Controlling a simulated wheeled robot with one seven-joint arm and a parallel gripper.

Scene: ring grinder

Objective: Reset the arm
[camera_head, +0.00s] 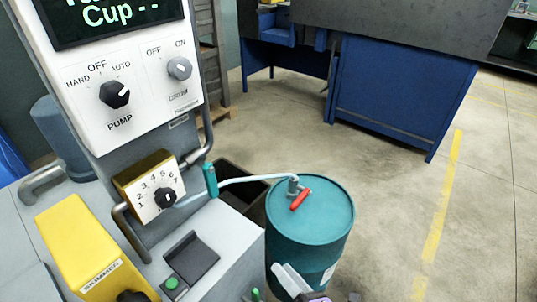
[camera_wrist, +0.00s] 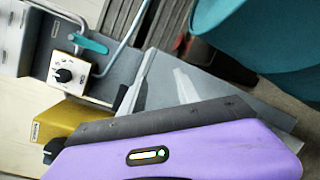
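My gripper (camera_head: 292,282) shows only in part at the bottom edge of the head view, as a pale finger-like piece with a bit of purple. It is in front of the teal drum's lower side in the picture. In the wrist view its purple housing (camera_wrist: 180,150) with a dark edge fills the lower part, and a pale piece (camera_wrist: 185,88) sticks out above it. I see nothing held. The fingertips are not clear enough to show whether they are open or shut.
The grinder's control panel (camera_head: 118,110) with PUMP and DRUM knobs stands at left. Below are a numbered dial box (camera_head: 150,185), a yellow box (camera_head: 90,248) and a teal-handled tap (camera_head: 210,180). A teal drum (camera_head: 310,225) stands right of them. Floor is clear at right, before blue cabinets (camera_head: 390,95).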

